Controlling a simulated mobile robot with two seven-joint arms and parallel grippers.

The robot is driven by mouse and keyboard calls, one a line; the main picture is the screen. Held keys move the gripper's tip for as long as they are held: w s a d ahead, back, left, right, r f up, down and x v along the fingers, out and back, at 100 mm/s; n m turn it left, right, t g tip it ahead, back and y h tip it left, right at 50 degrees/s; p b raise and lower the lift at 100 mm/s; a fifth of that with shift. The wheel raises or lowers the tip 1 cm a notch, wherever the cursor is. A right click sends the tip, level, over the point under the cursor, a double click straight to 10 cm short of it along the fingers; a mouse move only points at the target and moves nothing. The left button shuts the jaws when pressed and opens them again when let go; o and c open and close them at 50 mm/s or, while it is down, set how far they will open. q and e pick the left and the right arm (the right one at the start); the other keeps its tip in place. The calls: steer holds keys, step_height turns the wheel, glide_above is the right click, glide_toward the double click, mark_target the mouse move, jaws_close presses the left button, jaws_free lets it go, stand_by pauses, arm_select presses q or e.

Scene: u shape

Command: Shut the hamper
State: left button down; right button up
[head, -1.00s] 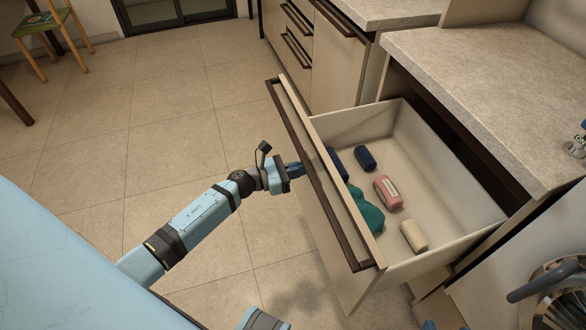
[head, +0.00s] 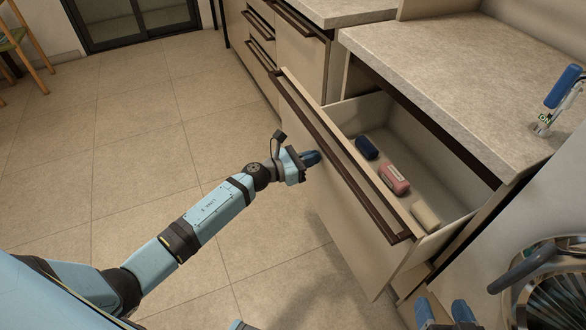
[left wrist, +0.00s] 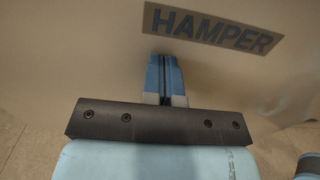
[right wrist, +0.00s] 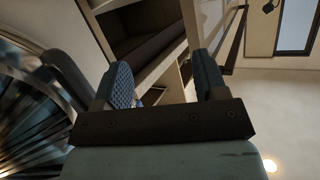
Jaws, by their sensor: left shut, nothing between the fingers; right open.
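The hamper drawer (head: 350,205) stands partly open below the counter in the head view, with a long dark handle along the top of its front. Its front carries a HAMPER label (left wrist: 212,27) in the left wrist view. Inside lie a dark blue item (head: 366,148), a pink item (head: 394,178) and a cream item (head: 425,215). My left gripper (head: 312,158) is shut and empty, its tips at the outer face of the drawer front; firm contact is hard to tell. My right gripper (right wrist: 165,85) is open and empty, low at the right of the drawer.
A round metal appliance drum (head: 555,290) is at the lower right, close to my right gripper. A counter (head: 450,85) lies above the drawer. Closed drawers (head: 262,35) stand beyond. The tiled floor (head: 130,150) at the left is clear.

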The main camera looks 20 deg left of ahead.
steer(key=w+a+r+t+y+b, duration=0.1)
steer(key=a+r+t+y+b, duration=0.35)
steer(key=r, duration=0.45)
arm_select(q)
steer(key=b+x, duration=0.5)
steer(key=x, duration=1.7)
steer(key=shift+w+r, duration=0.15)
steer(key=shift+r, duration=0.1)
arm_select(e)
step_height(320, 180, down, 6)
steer(key=g, duration=0.2)
steer(key=shift+w+d+n+g+h, duration=0.2)
steer(key=shift+n+g+h, duration=0.15)
steer(key=shift+n, duration=0.05)
